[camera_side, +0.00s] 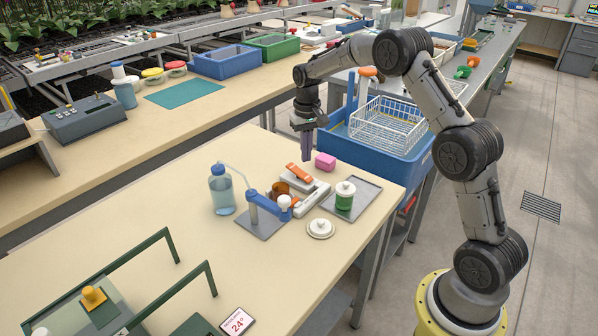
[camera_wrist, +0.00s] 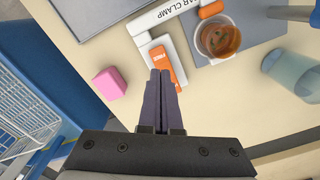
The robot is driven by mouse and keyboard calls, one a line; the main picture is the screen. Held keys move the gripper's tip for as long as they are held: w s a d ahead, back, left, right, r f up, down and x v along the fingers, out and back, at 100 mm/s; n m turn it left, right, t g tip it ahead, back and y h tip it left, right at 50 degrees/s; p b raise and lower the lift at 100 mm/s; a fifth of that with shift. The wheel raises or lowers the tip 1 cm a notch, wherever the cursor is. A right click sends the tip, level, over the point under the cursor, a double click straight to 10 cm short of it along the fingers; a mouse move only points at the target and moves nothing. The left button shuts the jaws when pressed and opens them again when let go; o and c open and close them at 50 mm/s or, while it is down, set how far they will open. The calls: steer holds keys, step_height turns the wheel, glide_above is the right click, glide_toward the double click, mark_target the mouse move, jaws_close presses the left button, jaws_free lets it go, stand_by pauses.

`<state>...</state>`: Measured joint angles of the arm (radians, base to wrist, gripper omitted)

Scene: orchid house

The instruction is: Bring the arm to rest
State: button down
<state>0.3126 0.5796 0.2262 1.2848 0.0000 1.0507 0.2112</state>
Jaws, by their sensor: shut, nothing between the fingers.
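My gripper (camera_side: 307,152) hangs fingers-down above the far right part of the near bench (camera_side: 150,240). Its two fingers are together with nothing between them, as the wrist view shows too (camera_wrist: 160,75). A pink block (camera_side: 325,161) lies on the bench beside the fingers; in the wrist view it is to their left (camera_wrist: 109,83). A white clamp with an orange part (camera_side: 299,173) lies close by. In the wrist view the fingertips overlap the lower end of this orange part (camera_wrist: 165,62); I cannot tell whether they touch.
A wash bottle (camera_side: 222,190), a blue stand (camera_side: 268,203), a brown cup (camera_wrist: 217,38), a green jar (camera_side: 344,197) on a grey tray (camera_side: 370,190) and a white lid (camera_side: 320,228) crowd this corner. A blue basin with a white wire basket (camera_side: 388,125) stands behind. The bench middle is clear.

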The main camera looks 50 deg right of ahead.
steer(key=shift+r, duration=0.95)
steer(key=s+a+r+n+t, duration=0.1)
steer(key=s+a+r, duration=0.3)
steer(key=r, duration=0.3)
steer(key=s+a+r+n+t, duration=0.1)
steer(key=s+a+r+t, duration=0.15)
steer(key=r, duration=0.35)
steer(key=s+a+r+t, duration=0.1)
steer(key=s+a+r, duration=0.3)
steer(key=r, duration=0.3)
steer(key=s+a+r+n+t, duration=0.15)
steer(key=s+a, duration=0.25)
steer(key=s, duration=0.9)
steer(key=s+a+f+n, duration=0.1)
steer(key=s+f+n, duration=0.1)
steer(key=s+f, duration=0.6)
steer(key=shift+s+a+f, duration=0.25)
steer(key=shift+s+f, duration=0.1)
steer(key=shift+s, duration=0.55)
